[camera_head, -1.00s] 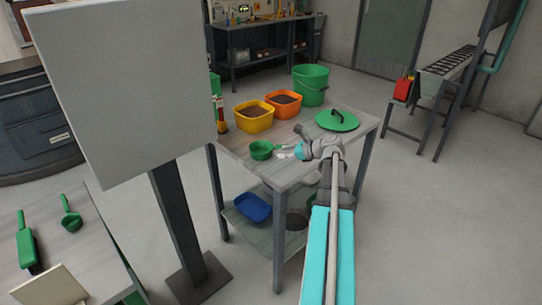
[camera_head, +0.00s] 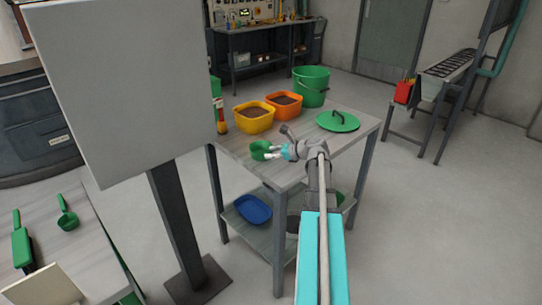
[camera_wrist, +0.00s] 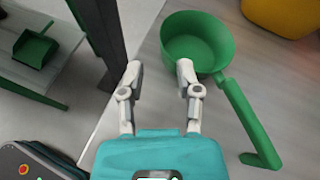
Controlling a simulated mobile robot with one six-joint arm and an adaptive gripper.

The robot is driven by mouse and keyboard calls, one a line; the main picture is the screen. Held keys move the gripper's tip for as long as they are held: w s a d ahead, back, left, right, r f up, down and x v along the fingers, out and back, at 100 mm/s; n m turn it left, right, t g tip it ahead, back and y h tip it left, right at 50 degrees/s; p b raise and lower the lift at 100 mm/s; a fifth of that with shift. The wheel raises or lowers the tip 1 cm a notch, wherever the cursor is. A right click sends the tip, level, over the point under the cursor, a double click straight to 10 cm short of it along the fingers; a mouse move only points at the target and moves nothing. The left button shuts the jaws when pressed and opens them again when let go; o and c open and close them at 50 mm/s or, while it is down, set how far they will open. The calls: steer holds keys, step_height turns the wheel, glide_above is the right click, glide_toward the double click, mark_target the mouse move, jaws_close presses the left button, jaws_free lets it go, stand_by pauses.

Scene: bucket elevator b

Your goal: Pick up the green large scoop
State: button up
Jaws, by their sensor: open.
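The green large scoop (camera_head: 259,150) sits on the table near its front left edge. In the wrist view the scoop (camera_wrist: 197,42) shows its round bowl, with its handle running down to the right. My gripper (camera_wrist: 158,70) is open and empty, its two fingers apart. The right finger is close to the bowl's near rim; I cannot tell whether they touch. In the head view my gripper (camera_head: 272,152) is just right of the bowl and hides most of the handle.
On the same table (camera_head: 240,165) stand a yellow tub (camera_head: 253,118), an orange tub (camera_head: 284,104), a green bucket (camera_head: 310,87) and a green lid (camera_head: 338,121). A smaller green scoop (camera_head: 67,214) lies on the left table. A grey panel (camera_head: 125,80) stands left of the work table.

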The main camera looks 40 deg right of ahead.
steer(key=shift+x, duration=1.2)
steer(key=shift+b, duration=0.3)
steer(key=x, duration=0.1)
steer(key=b+x, duration=0.1)
steer(key=x, duration=0.2)
steer(key=shift+w+d+f+b, duration=0.1)
steer(key=shift+d+f+b, duration=0.1)
steer(key=shift+b, duration=0.15)
steer(key=shift+w+a+f, duration=0.1)
steer(key=shift+w+a, duration=0.15)
steer(key=shift+w, duration=0.25)
steer(key=shift+c, duration=0.2)
jaws_close()
